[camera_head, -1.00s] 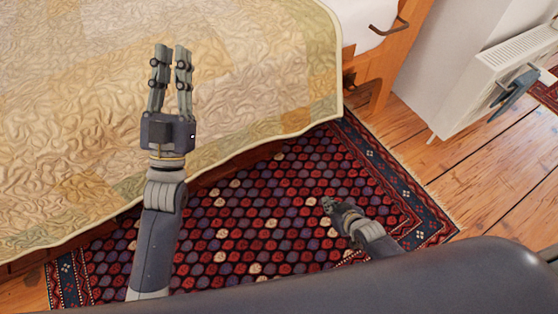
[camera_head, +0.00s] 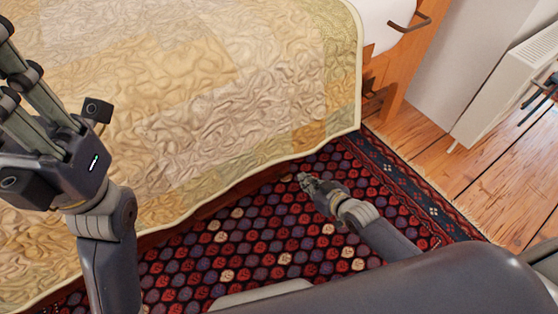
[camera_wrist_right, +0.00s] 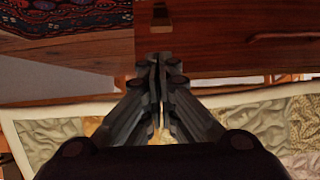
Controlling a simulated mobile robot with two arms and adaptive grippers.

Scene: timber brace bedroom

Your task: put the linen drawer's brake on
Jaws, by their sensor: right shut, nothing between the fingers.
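My right gripper (camera_head: 306,181) is low over the rug, close to the bed's side, with its fingers together and empty. In the right wrist view the closed fingertips (camera_wrist_right: 159,62) point at a dark reddish wooden front (camera_wrist_right: 215,50) under the bed, probably the linen drawer. A small brown block-like fitting (camera_wrist_right: 161,15) sits on this front, just beyond the tips; I cannot tell if it is the brake or how it is set. A bar-like handle (camera_wrist_right: 283,38) shows to its right. My left gripper (camera_head: 8,65) is raised over the quilt at the left edge, fingers apart and empty.
The quilt (camera_head: 200,90) hangs over the bed's side and hides most of the wood below in the head view. A patterned rug (camera_head: 285,225) lies alongside. The wooden bed end (camera_head: 392,85) and a white radiator (camera_head: 505,90) stand at right, with bare floorboards between.

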